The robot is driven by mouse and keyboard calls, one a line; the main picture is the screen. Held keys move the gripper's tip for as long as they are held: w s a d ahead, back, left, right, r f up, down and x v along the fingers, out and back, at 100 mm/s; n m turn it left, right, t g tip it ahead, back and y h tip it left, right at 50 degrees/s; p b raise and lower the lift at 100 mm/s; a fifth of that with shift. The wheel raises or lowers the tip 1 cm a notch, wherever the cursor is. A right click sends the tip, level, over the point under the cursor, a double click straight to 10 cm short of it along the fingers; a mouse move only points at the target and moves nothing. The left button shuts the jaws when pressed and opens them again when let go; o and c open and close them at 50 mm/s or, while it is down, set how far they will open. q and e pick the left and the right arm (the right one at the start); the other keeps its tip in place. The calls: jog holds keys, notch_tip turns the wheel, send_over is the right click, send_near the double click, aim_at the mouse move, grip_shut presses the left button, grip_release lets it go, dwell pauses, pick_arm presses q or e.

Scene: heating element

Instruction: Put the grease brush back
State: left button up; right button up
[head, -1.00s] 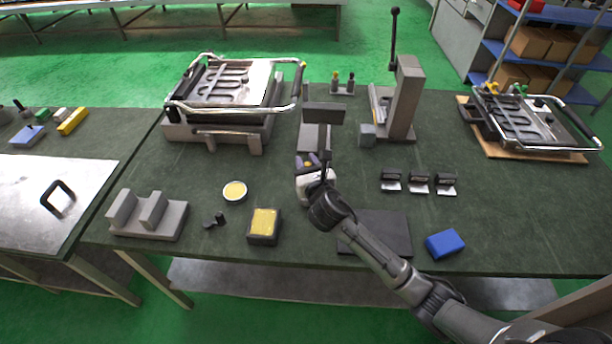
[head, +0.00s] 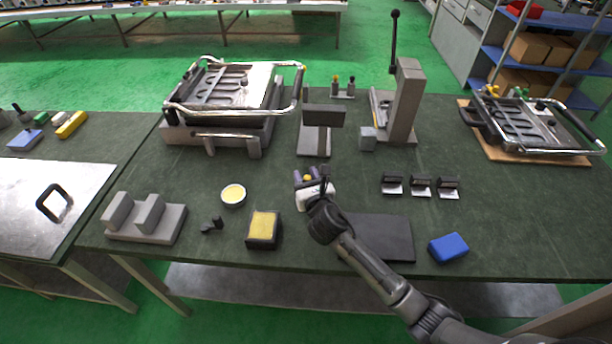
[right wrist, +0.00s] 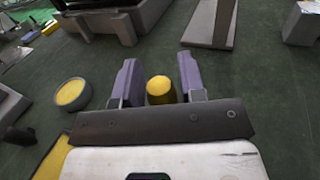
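My right gripper (head: 308,178) is above the middle of the green table, with its purple fingers pointing away from me. Between the fingers is a yellow rounded end, which I take to be the grease brush (right wrist: 160,90). The fingers are close on both sides of it; its lower part is hidden. A round tin of yellow grease (head: 233,194) stands to the left of the gripper, also in the right wrist view (right wrist: 72,94). A small black holder-like piece (head: 212,224) lies in front of the tin. My left gripper is not in view.
A grey T-shaped stand (head: 322,117) is behind the gripper. A small rack with two upright items (head: 343,88) stands farther back. A dark plate (head: 378,236) lies under my right arm.

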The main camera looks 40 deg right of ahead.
jog(key=shift+o, duration=1.2)
jog(key=shift+r, duration=0.1)
jog(key=shift+s+a+r, duration=0.1)
jog(key=shift+s, duration=0.15)
jog(key=p+v, duration=0.2)
jog(key=v, duration=0.9)
jog(key=shift+s+p, duration=0.2)
jog(key=shift+p, duration=0.1)
